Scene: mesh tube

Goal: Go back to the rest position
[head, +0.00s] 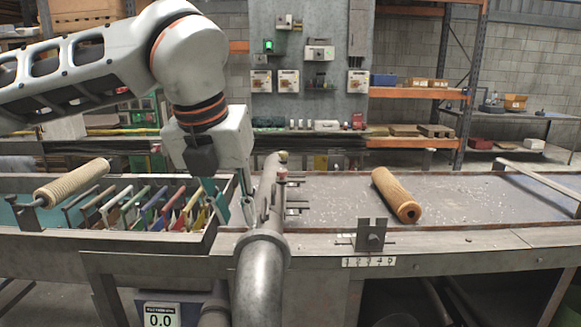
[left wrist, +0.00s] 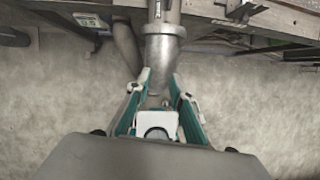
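My left gripper (head: 234,208) hangs fingers-down from my left arm near the middle of the head view, just left of the upright grey pipe. In the left wrist view its two teal fingers (left wrist: 160,82) stand apart with nothing held between them. My right gripper is in neither view. A brown tube (head: 397,195) lies tilted on the right part of the bench, well away from the gripper. A tan ribbed roll (head: 72,183) sits on a holder at the left.
A thick grey pipe (head: 262,262) rises at the bench's front edge, close to my left gripper; it also shows in the left wrist view (left wrist: 161,48). The right bench top (head: 335,205) is mostly clear.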

